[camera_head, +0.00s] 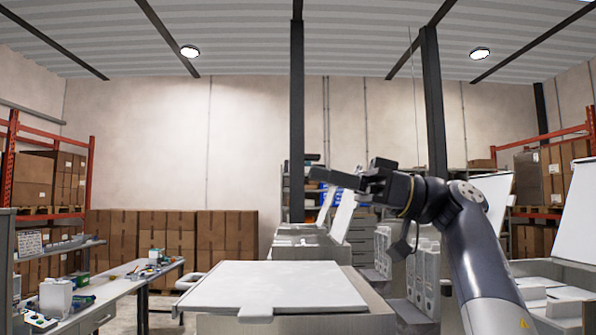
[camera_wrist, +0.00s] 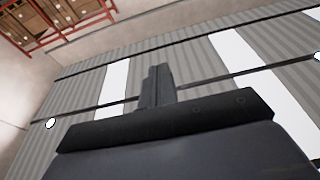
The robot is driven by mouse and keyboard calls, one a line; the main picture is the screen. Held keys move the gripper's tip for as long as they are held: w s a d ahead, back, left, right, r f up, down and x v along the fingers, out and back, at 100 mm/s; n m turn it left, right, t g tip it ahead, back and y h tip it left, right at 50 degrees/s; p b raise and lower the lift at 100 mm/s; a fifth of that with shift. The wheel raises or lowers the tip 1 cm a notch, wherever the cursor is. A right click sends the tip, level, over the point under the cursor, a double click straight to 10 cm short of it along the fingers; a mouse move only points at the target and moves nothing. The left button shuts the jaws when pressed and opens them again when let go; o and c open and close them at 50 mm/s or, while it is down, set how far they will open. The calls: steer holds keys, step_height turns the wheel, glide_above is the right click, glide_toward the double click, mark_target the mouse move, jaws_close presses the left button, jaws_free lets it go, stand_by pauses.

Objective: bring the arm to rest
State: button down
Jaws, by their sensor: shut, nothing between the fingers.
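My gripper (camera_head: 322,174) is raised in the air at the right of centre in the head view, pointing left. Its fingers are together with nothing between them. In the wrist view the closed fingers (camera_wrist: 156,86) stand in the middle against the ceiling. My arm bends up from the lower right of the head view. The gripper touches nothing that I can see.
A flat white lid (camera_head: 272,287) covers a grey unit below and left of my gripper. White dispensers (camera_head: 423,275) stand behind my arm. A cluttered workbench (camera_head: 110,290) is at the left. Cardboard boxes (camera_head: 170,238) line the back wall. Dark posts (camera_head: 297,120) rise behind.

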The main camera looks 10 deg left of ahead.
steer(key=v, duration=0.4)
steer(key=shift+w+d+f, duration=0.1)
steer(key=shift+w+d, duration=0.05)
steer(key=shift+d, duration=0.2)
steer(key=shift+a, duration=0.1)
steer(key=x, duration=1)
steer(key=shift+r, duration=0.3)
